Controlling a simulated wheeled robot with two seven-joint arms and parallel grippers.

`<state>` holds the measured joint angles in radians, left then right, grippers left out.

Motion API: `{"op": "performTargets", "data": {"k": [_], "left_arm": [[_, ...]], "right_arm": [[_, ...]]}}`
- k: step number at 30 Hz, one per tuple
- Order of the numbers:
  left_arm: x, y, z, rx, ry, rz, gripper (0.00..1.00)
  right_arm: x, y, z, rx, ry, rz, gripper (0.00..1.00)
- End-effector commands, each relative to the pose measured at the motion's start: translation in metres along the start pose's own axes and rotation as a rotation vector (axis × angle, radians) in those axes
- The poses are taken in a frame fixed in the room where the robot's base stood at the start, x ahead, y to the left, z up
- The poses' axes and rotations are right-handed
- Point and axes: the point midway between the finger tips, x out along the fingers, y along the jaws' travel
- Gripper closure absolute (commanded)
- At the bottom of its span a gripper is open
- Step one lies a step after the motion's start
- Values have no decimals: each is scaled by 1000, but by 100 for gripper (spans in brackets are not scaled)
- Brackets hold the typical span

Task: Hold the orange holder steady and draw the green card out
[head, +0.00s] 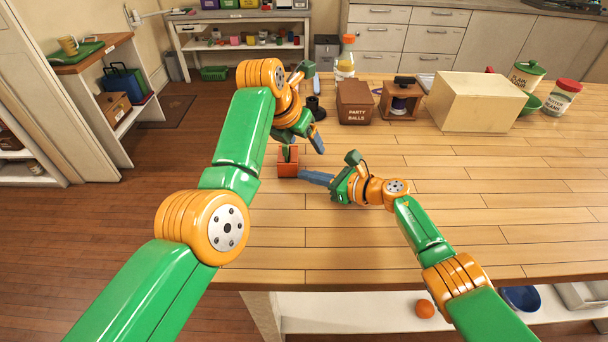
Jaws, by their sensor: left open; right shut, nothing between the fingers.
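The orange holder (288,168) is a small block near the left edge of the wooden table. The green card (286,153) stands upright in it, its top part showing and partly covered by my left gripper. My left gripper (305,143) is open above and just behind the holder; one blue-grey finger shows clearly to the right of the card, the other is hard to make out. My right gripper (304,175) is shut and empty, its fingertips pointing left at the holder's right side. I cannot tell whether they touch it.
At the back of the table stand a bottle (345,58), a brown "Party Balls" box (355,103), a brown wooden stand (400,99), a large cream box (476,102) and jars (562,97). The table's middle and right front are clear. The left edge is close to the holder.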

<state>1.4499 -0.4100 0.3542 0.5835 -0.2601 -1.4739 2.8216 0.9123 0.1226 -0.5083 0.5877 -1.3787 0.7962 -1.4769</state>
Motion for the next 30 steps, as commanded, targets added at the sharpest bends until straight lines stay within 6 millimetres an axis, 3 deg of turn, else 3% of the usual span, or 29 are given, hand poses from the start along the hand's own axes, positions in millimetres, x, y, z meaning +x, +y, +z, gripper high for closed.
{"op": "performTargets", "data": {"k": [16, 27, 30], "left_arm": [[0, 0, 0, 0, 0, 0, 25], [0, 0, 0, 0, 0, 0, 25], [0, 0, 0, 0, 0, 0, 25]], "right_arm": [[0, 0, 0, 0, 0, 0, 100], [0, 0, 0, 0, 0, 0, 0], [0, 0, 0, 0, 0, 0, 0]]}}
